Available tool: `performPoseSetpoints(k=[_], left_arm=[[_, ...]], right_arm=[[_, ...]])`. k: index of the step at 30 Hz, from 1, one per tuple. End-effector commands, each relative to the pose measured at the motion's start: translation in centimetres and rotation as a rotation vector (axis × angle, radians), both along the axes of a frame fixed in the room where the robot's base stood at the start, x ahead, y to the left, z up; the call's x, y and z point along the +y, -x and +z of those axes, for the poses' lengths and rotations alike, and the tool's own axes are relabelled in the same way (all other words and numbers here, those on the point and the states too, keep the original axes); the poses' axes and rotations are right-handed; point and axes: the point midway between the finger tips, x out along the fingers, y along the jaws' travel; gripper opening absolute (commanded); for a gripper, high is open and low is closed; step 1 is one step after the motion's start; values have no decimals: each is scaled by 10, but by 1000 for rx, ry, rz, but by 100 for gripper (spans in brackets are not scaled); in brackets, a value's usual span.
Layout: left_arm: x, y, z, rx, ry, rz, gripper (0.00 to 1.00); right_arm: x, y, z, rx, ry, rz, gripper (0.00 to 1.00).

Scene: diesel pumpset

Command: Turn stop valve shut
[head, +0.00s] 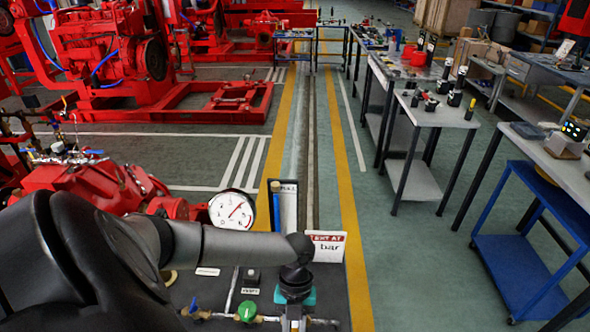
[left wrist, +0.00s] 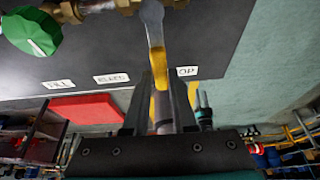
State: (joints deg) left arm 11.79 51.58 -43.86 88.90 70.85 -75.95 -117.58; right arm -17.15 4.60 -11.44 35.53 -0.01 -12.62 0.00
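A pipe with brass fittings runs along the dark bench; in the left wrist view a brass fitting (left wrist: 125,5) is at the top. A yellow lever handle (left wrist: 156,45), seemingly the stop valve's, extends from the pipe toward my left gripper (left wrist: 160,85). Its two dark fingers lie close on both sides of the lever and appear closed on it. In the head view my left gripper (head: 293,318) points down at the bottom edge and hides most of the lever. A green knob (head: 247,311) on the same pipe shows left of it, also in the left wrist view (left wrist: 32,30). My right gripper is not in view.
A round pressure gauge (head: 232,210) with a red needle stands beside the red pump (head: 95,185). Small white labels (left wrist: 111,78) lie near the pipe. Tables (head: 440,108) stand at right; the aisle floor is clear.

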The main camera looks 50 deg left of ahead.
Motion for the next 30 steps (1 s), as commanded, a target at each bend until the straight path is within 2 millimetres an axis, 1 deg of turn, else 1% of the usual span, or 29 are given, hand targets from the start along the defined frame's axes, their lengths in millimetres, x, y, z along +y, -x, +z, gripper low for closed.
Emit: performPoseSetpoints(k=[1,7,14,17,20,23,30], left_arm=[[1,1,0,3,-2,-1,30],[0,1,0,2,-2,1,52],[0,0,0,1,-1,3,52],[1,-2,4,-1,-1,3,52],[5,-5,14,-3,-2,4,52],[10,-11,32,-4,-3,4,52],[25,-28,87,-4,-4,3,52]], right_arm=[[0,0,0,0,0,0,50],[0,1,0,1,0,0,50],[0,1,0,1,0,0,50],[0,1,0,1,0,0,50],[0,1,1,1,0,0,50],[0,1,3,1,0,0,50],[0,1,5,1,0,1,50]])
